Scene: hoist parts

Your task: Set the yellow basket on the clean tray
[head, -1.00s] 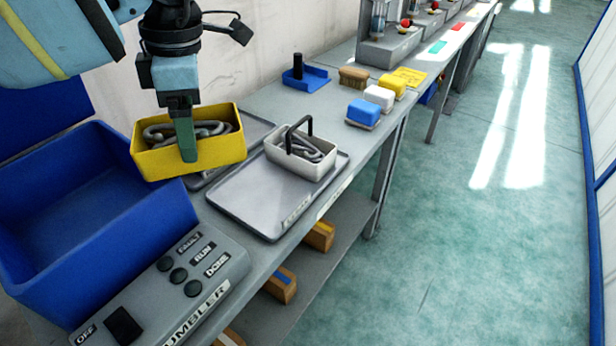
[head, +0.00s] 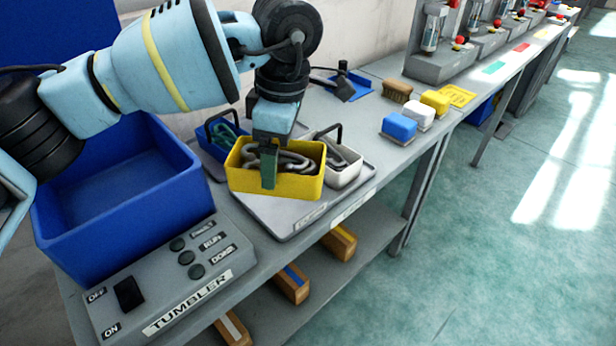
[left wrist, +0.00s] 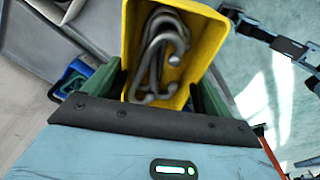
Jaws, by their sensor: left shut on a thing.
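The yellow basket (head: 302,186) holds grey hooked metal parts and is level. My left gripper (head: 268,168) is shut on its near wall. The basket is over the left part of a grey tray (head: 285,222) with a label on its front edge; the print is too small to read. I cannot tell whether its bottom touches the tray. A white basket (head: 346,177) with a black handle and grey parts stands on the tray just right of it, partly hidden. The left wrist view shows the yellow basket (left wrist: 205,40) between the green fingers. My right gripper does not show in the head view.
A blue basket (head: 212,148) stands behind left of the yellow one. A large blue bin (head: 150,215) and the tumbler control box (head: 165,285) are at left. Bench is clear between.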

